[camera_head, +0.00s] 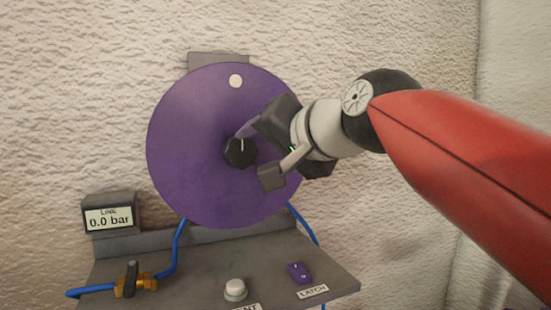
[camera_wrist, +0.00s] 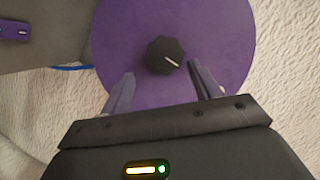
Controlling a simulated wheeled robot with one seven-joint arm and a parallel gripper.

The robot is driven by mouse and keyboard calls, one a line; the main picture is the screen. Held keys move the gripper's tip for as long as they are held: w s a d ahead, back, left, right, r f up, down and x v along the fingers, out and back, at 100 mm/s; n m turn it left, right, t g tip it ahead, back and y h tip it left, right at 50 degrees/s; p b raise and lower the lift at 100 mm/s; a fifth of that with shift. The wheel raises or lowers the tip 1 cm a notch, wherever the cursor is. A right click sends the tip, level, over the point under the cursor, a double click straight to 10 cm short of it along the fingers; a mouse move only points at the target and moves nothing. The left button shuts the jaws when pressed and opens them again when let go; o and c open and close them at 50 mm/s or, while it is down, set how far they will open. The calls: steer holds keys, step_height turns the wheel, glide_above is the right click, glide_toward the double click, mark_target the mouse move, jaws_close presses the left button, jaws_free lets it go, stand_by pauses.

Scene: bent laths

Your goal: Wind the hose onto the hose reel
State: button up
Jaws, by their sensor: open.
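The blue hose (camera_head: 177,247) comes out below the disc on both sides. My gripper (camera_head: 254,152) is at the right of the knob, in front of the disc. In the wrist view its two fingers (camera_wrist: 165,90) are apart with nothing between them, and the knob (camera_wrist: 165,55) lies just beyond the tips. The hose behind the disc is hidden.
A grey shelf (camera_head: 210,268) below holds a brass valve (camera_head: 134,283), a white button (camera_head: 235,288) with a partly cut-off label, and a purple latch (camera_head: 299,272) labelled LATCH. A gauge (camera_head: 110,214) at left reads 0.0 bar. The textured wall (camera_head: 70,100) is bare at left.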

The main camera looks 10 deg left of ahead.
mark_target(243, 152)
steer(key=x, duration=0.8)
steer(key=shift+a+r+p, duration=0.15)
steer(key=shift+r+p, duration=0.2)
steer(key=shift+r, duration=0.1)
steer(key=c, duration=1.1)
